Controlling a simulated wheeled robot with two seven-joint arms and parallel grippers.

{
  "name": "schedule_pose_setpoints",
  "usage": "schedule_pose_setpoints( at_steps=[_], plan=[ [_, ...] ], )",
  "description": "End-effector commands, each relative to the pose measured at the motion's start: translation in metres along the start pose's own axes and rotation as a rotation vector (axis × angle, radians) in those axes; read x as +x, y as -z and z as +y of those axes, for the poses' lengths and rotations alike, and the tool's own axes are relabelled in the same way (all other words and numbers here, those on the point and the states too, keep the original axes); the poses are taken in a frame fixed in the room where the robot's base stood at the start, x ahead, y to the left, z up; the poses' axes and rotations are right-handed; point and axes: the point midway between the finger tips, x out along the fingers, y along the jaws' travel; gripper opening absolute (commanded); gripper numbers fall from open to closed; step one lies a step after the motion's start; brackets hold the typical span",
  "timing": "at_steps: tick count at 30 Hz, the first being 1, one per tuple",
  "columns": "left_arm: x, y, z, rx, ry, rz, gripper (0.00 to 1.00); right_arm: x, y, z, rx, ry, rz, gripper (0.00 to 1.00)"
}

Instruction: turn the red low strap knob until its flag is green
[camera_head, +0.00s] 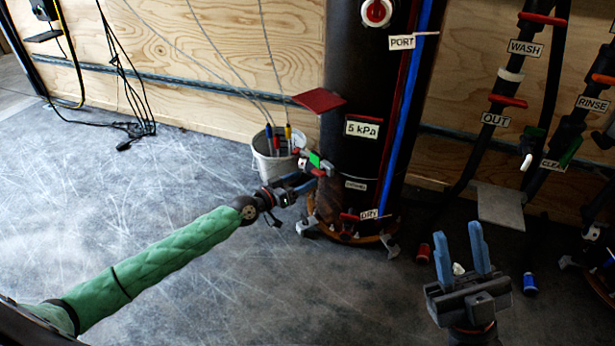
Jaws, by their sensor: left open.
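The dark upright tank (345,215) carries a "5 kPa" label. At its lower left side is a small fitting with red parts (321,170) and a green patch (315,159); I cannot tell for certain whether these are the low strap knob and its flag. A larger red plate (320,100) sticks out higher on the tank's left. My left gripper (304,182), on the green-sleeved arm, is open just below and left of the fitting. Contact cannot be made out. My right gripper (480,248) is open and empty, blue fingers pointing up, at the lower right.
A white bucket (272,165) with coloured-handled probes stands behind my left gripper. Labelled hoses and valves with red handles (508,101) hang at the right. A red cap (423,253) and a blue one (530,284) are on the floor.

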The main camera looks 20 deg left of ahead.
Motion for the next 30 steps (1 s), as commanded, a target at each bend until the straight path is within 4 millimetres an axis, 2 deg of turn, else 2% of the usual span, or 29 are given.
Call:
schedule_pose_setpoints(
  at_steps=[3, 9, 30],
  plan=[
    [-0.012, -0.001, 0.000, 0.001, 0.000, -0.002, 0.69, -0.002, 0.000, -0.001, 0.002, -0.002, -0.005, 0.36],
    [-0.022, 0.000, 0.000, 0.001, 0.000, 0.000, 0.69, -0.004, 0.000, -0.002, 0.004, -0.003, -0.010, 0.36],
    [-0.025, 0.000, 0.000, -0.001, 0.000, 0.000, 0.69, 0.000, 0.001, 0.000, -0.003, -0.003, 0.001, 0.36]
  ],
)
